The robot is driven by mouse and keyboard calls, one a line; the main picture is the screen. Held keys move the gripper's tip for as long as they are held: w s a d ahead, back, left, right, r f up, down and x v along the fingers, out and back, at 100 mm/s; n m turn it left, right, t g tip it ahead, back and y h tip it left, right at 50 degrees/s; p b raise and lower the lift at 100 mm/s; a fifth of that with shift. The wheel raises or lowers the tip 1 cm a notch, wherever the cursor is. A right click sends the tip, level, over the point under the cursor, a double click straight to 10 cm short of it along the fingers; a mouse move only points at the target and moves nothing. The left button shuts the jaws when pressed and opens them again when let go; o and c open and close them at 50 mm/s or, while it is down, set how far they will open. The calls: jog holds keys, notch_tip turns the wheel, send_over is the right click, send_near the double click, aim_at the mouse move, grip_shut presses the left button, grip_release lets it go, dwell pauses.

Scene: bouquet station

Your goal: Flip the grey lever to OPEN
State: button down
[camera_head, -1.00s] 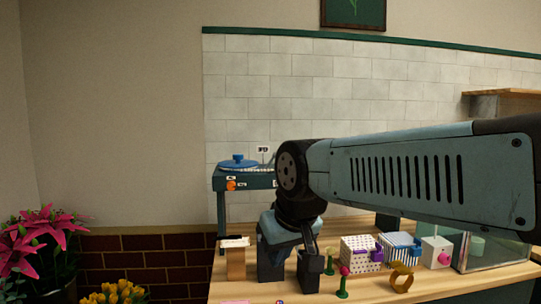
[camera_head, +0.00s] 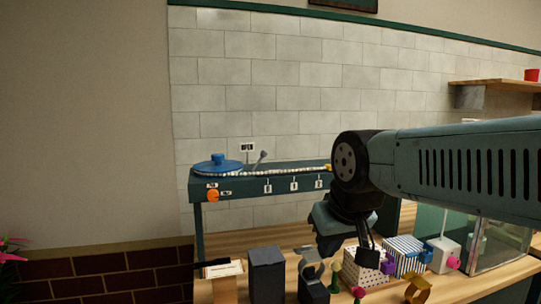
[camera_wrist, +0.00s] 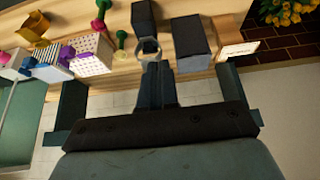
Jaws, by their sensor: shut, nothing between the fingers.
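A small grey lever (camera_head: 259,159) stands at the back of the dark green bench (camera_head: 230,185), its stalk tilted up to the right, just right of a small white label (camera_head: 247,147) on the tiled wall. I cannot read the label's wording. My gripper (camera_head: 368,258) hangs low over the wooden table, right of and in front of the lever, well apart from it. In the wrist view my gripper (camera_wrist: 152,68) is shut and empty, its tips over the tabletop objects. The lever cannot be made out there.
A blue round knob (camera_head: 218,163) and an orange knob (camera_head: 213,195) are on the bench's left end. Dark blocks (camera_head: 266,275), a purple-dotted box (camera_head: 365,272), a blue-striped box (camera_head: 405,252) and a glass case (camera_head: 500,235) crowd the table. Air above the bench's left part is free.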

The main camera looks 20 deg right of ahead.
jog(key=w+d+r+m+y, duration=0.3)
jog(key=w+r+m, duration=0.1)
jog(key=w+m, duration=0.5)
jog(key=w+d+r+m+t+y, duration=0.1)
jog(key=w+d+r+m+y, duration=0.3)
jog(key=w+m, duration=0.5)
jog(key=w+d+r+m+y, duration=0.4)
jog(key=w+m, duration=0.5)
jog(key=m, duration=0.1)
jog(key=shift+r+m+t, duration=0.3)
jog(key=shift+r+m, duration=0.1)
